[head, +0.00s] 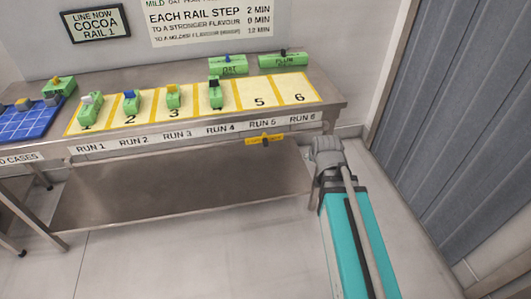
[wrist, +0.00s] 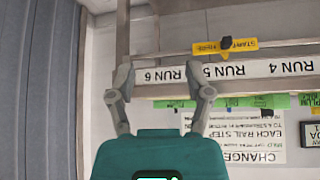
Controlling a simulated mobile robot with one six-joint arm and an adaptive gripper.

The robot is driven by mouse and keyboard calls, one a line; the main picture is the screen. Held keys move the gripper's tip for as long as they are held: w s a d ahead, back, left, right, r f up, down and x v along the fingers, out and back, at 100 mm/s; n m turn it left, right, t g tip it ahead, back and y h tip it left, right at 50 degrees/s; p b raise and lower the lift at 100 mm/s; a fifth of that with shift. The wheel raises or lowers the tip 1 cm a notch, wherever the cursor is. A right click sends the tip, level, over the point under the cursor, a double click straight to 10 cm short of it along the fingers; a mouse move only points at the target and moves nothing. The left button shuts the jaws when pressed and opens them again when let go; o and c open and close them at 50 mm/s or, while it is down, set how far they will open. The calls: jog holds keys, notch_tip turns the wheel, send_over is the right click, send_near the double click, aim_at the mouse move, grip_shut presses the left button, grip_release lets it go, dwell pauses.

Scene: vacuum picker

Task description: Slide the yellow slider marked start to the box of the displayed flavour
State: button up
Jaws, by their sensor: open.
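The yellow slider (head: 264,139) with a dark knob hangs on the table's front rail below the RUN 5 label. In the wrist view, which is upside down, the slider (wrist: 225,45) reads START and its knob (wrist: 225,42) shows. The RUN 1 to RUN 6 strip (head: 200,132) runs along the front edge. My gripper (wrist: 160,72) is open and empty, its fingers framing the RUN 6 end, apart from the slider. In the head view my arm ends at the table's right corner; the fingers are not clearly visible.
A wall sign (head: 96,24) reads LINE NOW COCOA RAIL 1; a rule sign (head: 210,20) hangs beside it. Green blocks with coloured knobs stand on squares 1 to 4 of the yellow mat (head: 258,92); 5 and 6 are bare. Green OAT (head: 229,70) and PLUM (head: 283,62) blocks stand behind.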

jog(key=w+a+f+t+y+b, duration=0.2)
jog(key=a+f+t+b, duration=0.2)
jog(key=b, duration=0.8)
jog(key=w+a+f+n+t+y+b, duration=0.1)
jog(key=w+a+f+t+b, duration=0.2)
jog(key=b, duration=1)
jog(key=w+a+f+n+t+y+b, duration=0.1)
jog(key=w+a+f+t+y+b, duration=0.1)
jog(key=a+f+t+b, duration=0.5)
notch_tip(320, 180, down, 4)
jog(key=w+b, duration=0.1)
jog(key=b, duration=0.5)
jog(key=shift+y, duration=0.3)
jog(key=shift+w+a+r, duration=0.1)
jog(key=shift+a+r, duration=0.05)
jog(key=shift+r, duration=0.05)
